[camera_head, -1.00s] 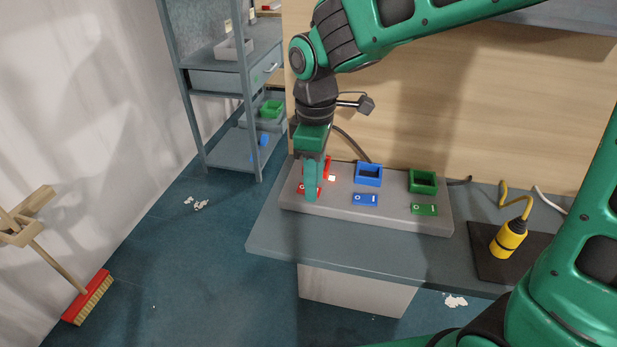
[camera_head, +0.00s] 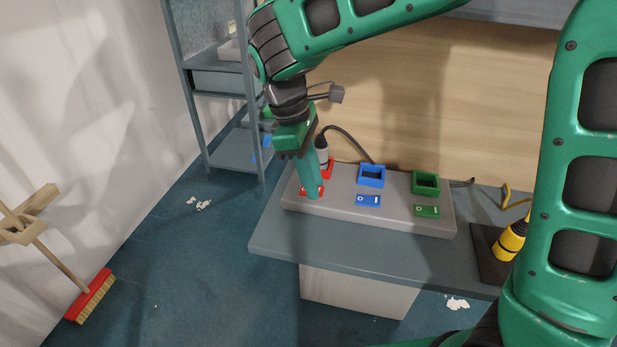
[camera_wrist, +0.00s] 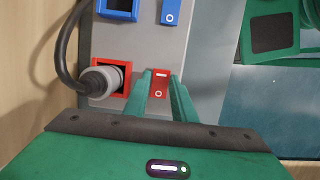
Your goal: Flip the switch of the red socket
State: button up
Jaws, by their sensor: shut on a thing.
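The red switch (camera_head: 303,190) sits at the left front of the grey socket block (camera_head: 388,218). My gripper (camera_head: 313,194) is at the switch, tilted, with its wrist leaning up and to the left. In the wrist view, the red switch (camera_wrist: 159,82) shows between the two green fingertips, with an O mark on its face. My gripper (camera_wrist: 162,88) is shut on it; the contact itself is partly hidden. The red socket (camera_wrist: 125,82) is beside the switch and has a grey plug (camera_wrist: 103,82) in it. I cannot tell whether the switch has flipped.
The blue socket (camera_head: 371,176) with its blue switch (camera_head: 368,201) and the green socket (camera_head: 425,183) with its green switch (camera_head: 428,211) are on the same block. A yellow-black tool (camera_head: 510,241) stands at the right. A shelf rack (camera_head: 233,146) is behind left.

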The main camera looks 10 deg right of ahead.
aim_at(301, 188)
jog(key=shift+o, duration=0.2)
jog(key=shift+w+d+r, duration=0.1)
jog(key=shift+w+r, duration=0.1)
jog(key=shift+w, duration=0.2)
jog(key=o, duration=1)
jog(key=shift+s+f, duration=0.1)
jog(key=shift+s, duration=0.05)
jog(key=v, duration=1)
jog(key=shift+r, duration=0.3)
